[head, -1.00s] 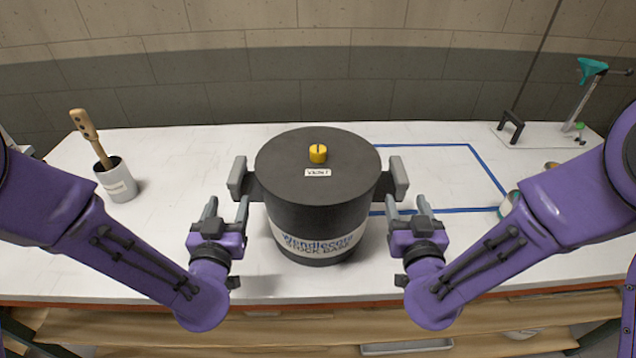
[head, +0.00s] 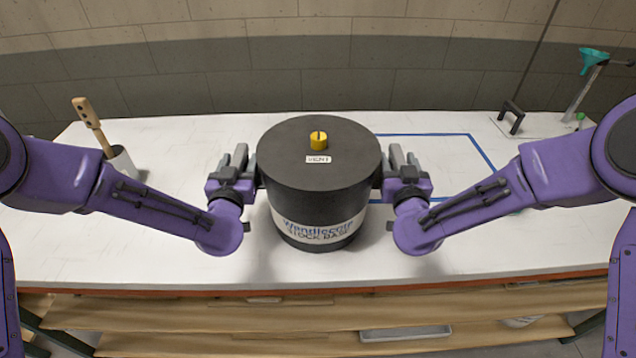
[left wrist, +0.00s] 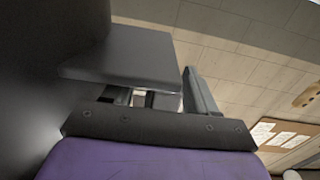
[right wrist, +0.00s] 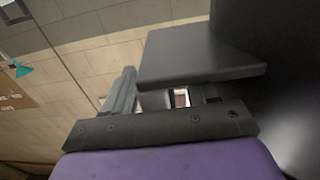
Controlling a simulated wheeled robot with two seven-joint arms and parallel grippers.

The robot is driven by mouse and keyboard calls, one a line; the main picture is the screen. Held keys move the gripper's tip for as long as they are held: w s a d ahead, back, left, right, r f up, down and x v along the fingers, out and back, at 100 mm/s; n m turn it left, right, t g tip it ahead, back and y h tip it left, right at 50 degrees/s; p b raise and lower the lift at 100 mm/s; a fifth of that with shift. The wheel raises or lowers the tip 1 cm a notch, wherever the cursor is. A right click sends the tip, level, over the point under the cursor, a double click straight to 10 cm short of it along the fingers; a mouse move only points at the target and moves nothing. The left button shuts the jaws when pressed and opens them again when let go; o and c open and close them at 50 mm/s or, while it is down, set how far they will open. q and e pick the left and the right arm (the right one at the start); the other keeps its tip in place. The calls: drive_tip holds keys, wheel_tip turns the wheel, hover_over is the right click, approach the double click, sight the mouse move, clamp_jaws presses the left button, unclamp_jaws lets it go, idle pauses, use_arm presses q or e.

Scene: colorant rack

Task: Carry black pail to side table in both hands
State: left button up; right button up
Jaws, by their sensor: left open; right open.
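The black pail (head: 318,180) stands upright on the white bench, with a yellow knob (head: 318,140) and a small label on its lid and a white printed band on its front. A flat dark side handle of the pail shows in the left wrist view (left wrist: 125,55) and in the right wrist view (right wrist: 200,55). My left gripper (head: 235,160) is open at the pail's left handle. My right gripper (head: 400,160) is open at its right handle. In each wrist view one finger stands beside the handle; the other finger is hidden. No side table is recognisable.
A grey cup (head: 122,165) with a wooden-handled tool stands on the bench (head: 150,245) at left. A blue taped outline (head: 485,155) lies right of the pail. A stand with a teal funnel (head: 592,60) and a black handle (head: 512,118) are at back right.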

use_arm(q)
drive_tip(key=shift+w, duration=0.25)
use_arm(e)
drive_tip(key=shift+w, duration=0.25)
use_arm(q)
drive_tip(key=shift+s, duration=0.1)
use_arm(e)
drive_tip(key=shift+s, duration=0.1)
use_arm(q)
clamp_jaws()
use_arm(e)
clamp_jaws()
idle(0.6)
